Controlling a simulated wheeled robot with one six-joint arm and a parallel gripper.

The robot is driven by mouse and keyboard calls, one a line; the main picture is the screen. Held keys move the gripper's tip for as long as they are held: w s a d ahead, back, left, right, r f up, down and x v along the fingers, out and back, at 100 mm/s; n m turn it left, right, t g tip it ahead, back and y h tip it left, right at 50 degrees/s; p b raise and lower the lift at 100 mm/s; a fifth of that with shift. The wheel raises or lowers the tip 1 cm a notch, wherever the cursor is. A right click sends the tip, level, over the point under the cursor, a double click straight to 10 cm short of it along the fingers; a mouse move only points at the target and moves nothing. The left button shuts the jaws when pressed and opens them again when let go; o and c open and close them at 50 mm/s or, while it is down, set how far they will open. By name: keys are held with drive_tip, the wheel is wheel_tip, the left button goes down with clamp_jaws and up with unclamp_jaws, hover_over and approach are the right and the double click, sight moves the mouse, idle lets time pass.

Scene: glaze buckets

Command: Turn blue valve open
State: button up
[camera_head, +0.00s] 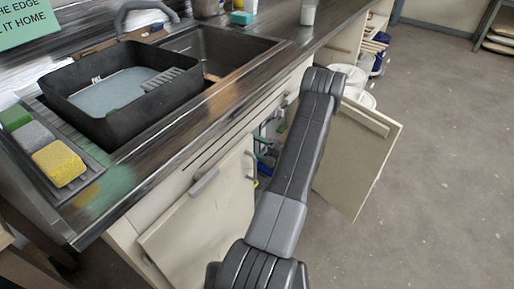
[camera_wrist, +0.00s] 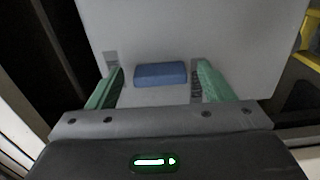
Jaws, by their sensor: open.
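In the wrist view a blue block-shaped piece (camera_wrist: 160,75), likely the blue valve's handle, shows against a pale grey surface. My gripper (camera_wrist: 157,88) is open, with one green fingertip on each side of the blue piece and a gap to each. Whether the fingers reach as deep as the piece is hard to tell. In the head view my arm reaches into the open cabinet under the sink, and my gripper is hidden there. A small blue part (camera_head: 264,168) shows inside the cabinet beside my arm, below green parts.
The open left cabinet door (camera_head: 205,225) and right door (camera_head: 352,160) stand on either side of my arm. The counter holds a black basin (camera_head: 125,88) and sponges (camera_head: 58,163). White buckets (camera_head: 350,75) stand behind the right door. The floor at right is clear.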

drive_tip(key=v, duration=1.3)
drive_tip(key=shift+s+d, duration=0.1)
drive_tip(key=x, duration=1.3)
drive_tip(key=shift+w+a, duration=0.25)
drive_tip(key=shift+a, duration=0.05)
drive_tip(key=n+b, duration=1.7)
drive_tip(key=b, duration=0.1)
drive_tip(key=shift+s+a+r+n, duration=0.15)
drive_tip(key=shift+s+n, duration=0.1)
drive_tip(key=shift+n, duration=0.15)
idle(1.0)
